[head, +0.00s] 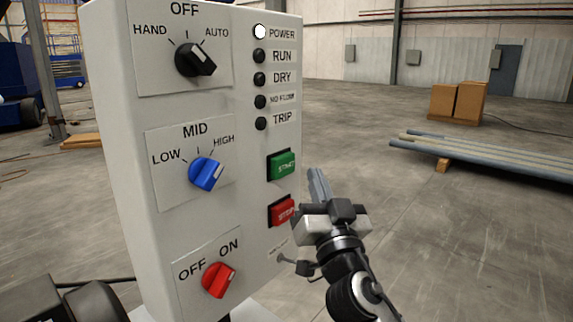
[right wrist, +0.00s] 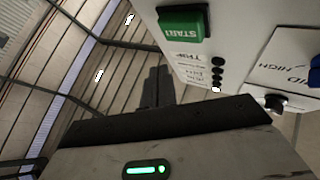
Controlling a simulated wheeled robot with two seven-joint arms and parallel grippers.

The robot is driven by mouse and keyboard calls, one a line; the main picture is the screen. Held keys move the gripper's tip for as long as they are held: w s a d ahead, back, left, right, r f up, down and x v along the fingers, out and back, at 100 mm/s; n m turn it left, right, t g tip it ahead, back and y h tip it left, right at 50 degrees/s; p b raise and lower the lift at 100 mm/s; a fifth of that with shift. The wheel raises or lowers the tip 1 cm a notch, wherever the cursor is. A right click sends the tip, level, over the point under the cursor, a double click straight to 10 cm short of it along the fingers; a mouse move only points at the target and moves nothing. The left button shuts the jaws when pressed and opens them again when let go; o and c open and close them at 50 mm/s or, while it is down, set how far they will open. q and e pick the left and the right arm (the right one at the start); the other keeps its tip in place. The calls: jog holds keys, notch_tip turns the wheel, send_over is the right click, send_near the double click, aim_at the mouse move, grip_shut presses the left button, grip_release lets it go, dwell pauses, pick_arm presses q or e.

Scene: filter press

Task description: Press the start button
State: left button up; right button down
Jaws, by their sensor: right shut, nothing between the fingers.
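The green START button (head: 282,165) is on the right side of the light grey control panel (head: 130,120), above the red STOP button (head: 282,212). The START button also shows in the right wrist view (right wrist: 185,24), upside down at the top. My right gripper (head: 317,182) is shut and empty, its fingers pointing up, just right of the two buttons in the head view. In the right wrist view its dark fingertips (right wrist: 157,84) lie below and left of the START button, with a visible gap between. My left gripper is not in view.
The POWER lamp (head: 259,32) is lit white; the lamps below it are dark. A black knob (head: 196,60), a blue knob (head: 207,174) and a red knob (head: 219,280) stick out from the panel. Pipes (head: 490,155) and cardboard boxes (head: 458,101) stand far off; the floor right of the panel is open.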

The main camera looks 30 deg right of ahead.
aim_at(292, 158)
jog(key=w, duration=0.1)
jog(key=w+a, duration=0.1)
jog(key=w, duration=0.1)
jog(key=shift+a+b, duration=0.1)
jog(key=shift+b, duration=0.3)
dwell(0.8)
dwell(0.8)
jog(key=shift+w+a, duration=0.15)
jog(key=shift+w, duration=0.25)
jog(key=shift+w+a+b, duration=0.1)
jog(key=shift+w+b, duration=0.05)
jog(key=shift+b, duration=0.2)
